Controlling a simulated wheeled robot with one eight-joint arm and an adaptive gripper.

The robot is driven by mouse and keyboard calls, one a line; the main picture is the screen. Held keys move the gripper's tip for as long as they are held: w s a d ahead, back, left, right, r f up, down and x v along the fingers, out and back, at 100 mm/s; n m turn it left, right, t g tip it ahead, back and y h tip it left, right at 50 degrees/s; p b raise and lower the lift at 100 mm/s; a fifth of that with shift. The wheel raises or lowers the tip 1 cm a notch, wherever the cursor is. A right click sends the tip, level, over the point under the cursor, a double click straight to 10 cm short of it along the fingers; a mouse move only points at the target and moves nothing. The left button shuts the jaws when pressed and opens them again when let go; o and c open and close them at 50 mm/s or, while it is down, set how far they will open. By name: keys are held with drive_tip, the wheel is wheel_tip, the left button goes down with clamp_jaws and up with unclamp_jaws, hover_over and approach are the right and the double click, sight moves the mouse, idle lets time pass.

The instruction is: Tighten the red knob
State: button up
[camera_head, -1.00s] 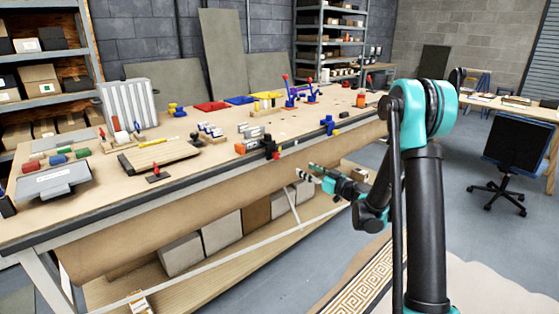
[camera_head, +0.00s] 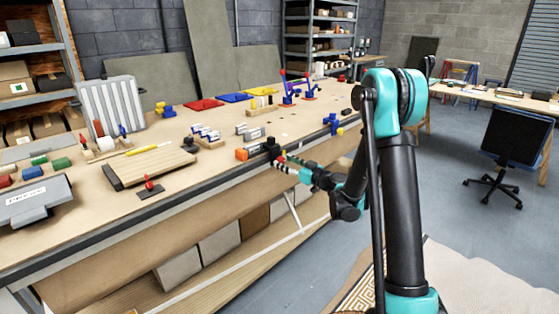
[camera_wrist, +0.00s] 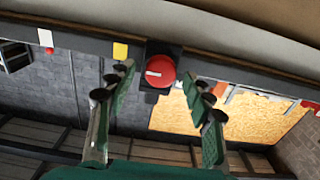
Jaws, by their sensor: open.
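The red knob (camera_wrist: 160,72) is round with a white mark on its face and sits on a black block (camera_wrist: 150,52) in the wrist view. In the head view the red knob (camera_head: 281,158) shows small at the workbench's front edge, partly hidden by my gripper's tips. My gripper (camera_wrist: 158,98) is open and empty, its green fingers with dark pads pointing at the knob, one on each side. In the head view my gripper (camera_head: 288,167) is right at the bench edge by the knob. I cannot tell whether the fingers touch it.
The workbench (camera_head: 215,180) holds an orange-ended block (camera_head: 242,155), a wooden board (camera_head: 150,167), a small red-handled piece (camera_head: 150,186) and a blue clamp (camera_head: 333,122) at its edge. Open floor (camera_head: 440,205) lies to the right, with a chair (camera_head: 510,155) beyond.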

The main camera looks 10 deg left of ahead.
drive_tip(key=shift+w+a, duration=0.1)
drive_tip(key=shift+a, duration=0.05)
drive_tip(key=c, duration=1.1)
drive_tip(key=shift+c, duration=0.2)
